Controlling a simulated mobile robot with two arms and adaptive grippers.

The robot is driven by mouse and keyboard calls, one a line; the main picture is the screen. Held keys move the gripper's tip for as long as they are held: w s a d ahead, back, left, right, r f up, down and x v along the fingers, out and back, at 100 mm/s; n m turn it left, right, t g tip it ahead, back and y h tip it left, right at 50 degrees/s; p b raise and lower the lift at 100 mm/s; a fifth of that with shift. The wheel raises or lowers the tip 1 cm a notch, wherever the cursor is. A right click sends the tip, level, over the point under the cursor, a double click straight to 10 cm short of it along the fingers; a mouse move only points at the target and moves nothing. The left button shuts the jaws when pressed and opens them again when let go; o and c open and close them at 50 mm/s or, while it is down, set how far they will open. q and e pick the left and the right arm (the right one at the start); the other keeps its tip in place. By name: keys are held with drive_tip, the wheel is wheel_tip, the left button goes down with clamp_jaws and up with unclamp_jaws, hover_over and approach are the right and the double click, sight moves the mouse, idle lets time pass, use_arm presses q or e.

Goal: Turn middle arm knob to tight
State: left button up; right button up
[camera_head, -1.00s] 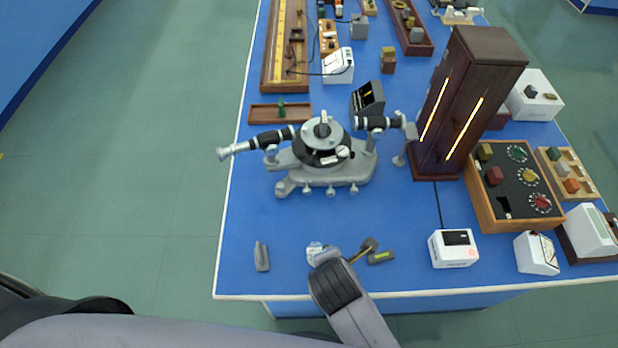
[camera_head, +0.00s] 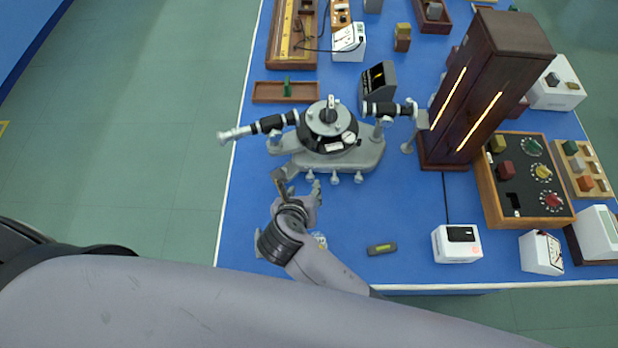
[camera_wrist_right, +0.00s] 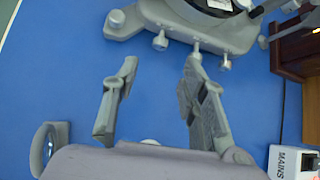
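The grey and black spectrometer (camera_head: 335,155) stands on the blue bench. Its front base edge carries three small silver knobs; the middle arm knob (camera_head: 334,179) is between the other two. The knobs also show in the right wrist view, with the middle one (camera_wrist_right: 196,48) near the tip of my right-hand finger. My right gripper (camera_head: 298,184) is open and empty, just in front of the left part of the base; its spread fingers also show in the wrist view (camera_wrist_right: 161,68). Contact with a knob cannot be told. My left gripper is not in view.
A dark wooden tower (camera_head: 480,90) and control box (camera_head: 525,180) stand further right. The blue surface between spectrometer and meter is clear.

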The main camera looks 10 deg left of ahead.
sight(310, 179)
drive_tip(key=x, duration=0.9)
drive_tip(key=shift+w+f, duration=0.1)
drive_tip(key=shift+f, duration=0.05)
clamp_jaws()
